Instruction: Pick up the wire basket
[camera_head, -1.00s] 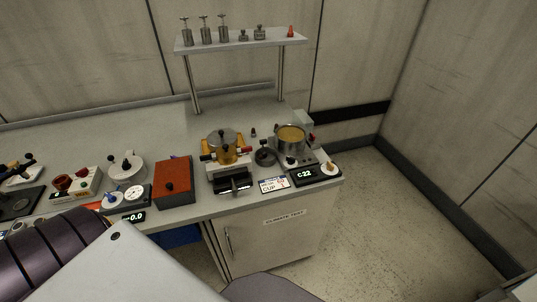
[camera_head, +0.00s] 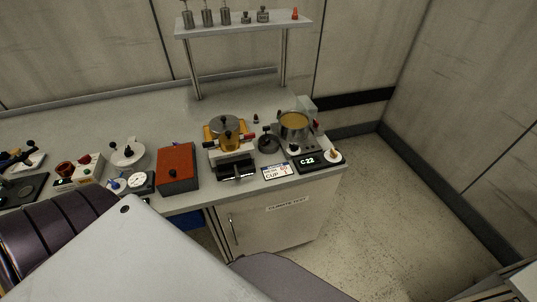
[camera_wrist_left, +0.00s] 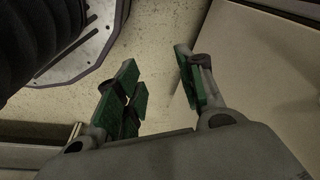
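I cannot make out a wire basket in either view. My left gripper (camera_wrist_left: 158,68) shows in the left wrist view with its green-padded fingers spread apart and nothing between them. Pale speckled floor and a flat pale panel lie beyond the fingers. My left gripper cannot be made out in the head view, and my right gripper is in neither view.
A bench (camera_head: 75,122) carries an orange-brown box (camera_head: 177,166), a brass vessel (camera_head: 226,128), a pot of amber contents (camera_head: 294,125) and a display reading C22 (camera_head: 308,161). A shelf (camera_head: 245,25) holds small metal pieces. Floor (camera_head: 360,210) at right is clear.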

